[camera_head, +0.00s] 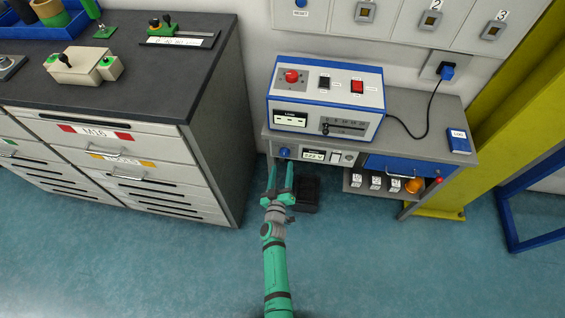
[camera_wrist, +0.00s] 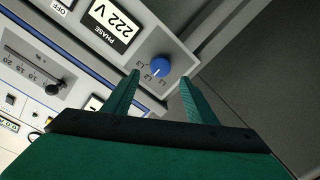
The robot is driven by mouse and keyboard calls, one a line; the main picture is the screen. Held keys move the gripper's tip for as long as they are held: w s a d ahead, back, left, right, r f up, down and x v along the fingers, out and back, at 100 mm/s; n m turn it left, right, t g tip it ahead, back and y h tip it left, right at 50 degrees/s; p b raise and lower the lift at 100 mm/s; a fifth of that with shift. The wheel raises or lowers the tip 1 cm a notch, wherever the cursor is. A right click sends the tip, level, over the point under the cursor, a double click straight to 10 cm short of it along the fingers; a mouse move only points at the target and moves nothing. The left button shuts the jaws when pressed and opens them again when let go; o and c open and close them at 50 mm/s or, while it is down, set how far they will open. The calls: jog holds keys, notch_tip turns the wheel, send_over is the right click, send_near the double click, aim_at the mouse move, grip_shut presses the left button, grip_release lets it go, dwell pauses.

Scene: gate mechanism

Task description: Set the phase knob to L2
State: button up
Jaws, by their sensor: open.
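The blue phase knob (camera_head: 284,152) is at the left end of the grey bench's front panel. In the wrist view the knob (camera_wrist: 159,66) has a small white mark and small labels beside it, L1 to L3. I cannot tell for sure which label the mark points to. A display (camera_wrist: 112,22) next to it reads 222 V, with the word PHASE beside it. My gripper (camera_head: 281,171) is open and empty, pointing at the panel from in front. In the wrist view its green fingers (camera_wrist: 160,78) are spread to either side of the knob, apparently short of it.
A white-and-blue instrument box (camera_head: 325,98) with a red knob, a red switch and a slider stands on the bench (camera_head: 430,108). A blue drawer (camera_head: 405,164) is to the right. A drawer cabinet (camera_head: 215,110) stands close on the left.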

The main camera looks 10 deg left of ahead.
jog(key=shift+s+r, duration=0.1)
jog(key=shift+s, duration=2)
jog(key=shift+d, duration=0.1)
jog(key=shift+s, duration=0.15)
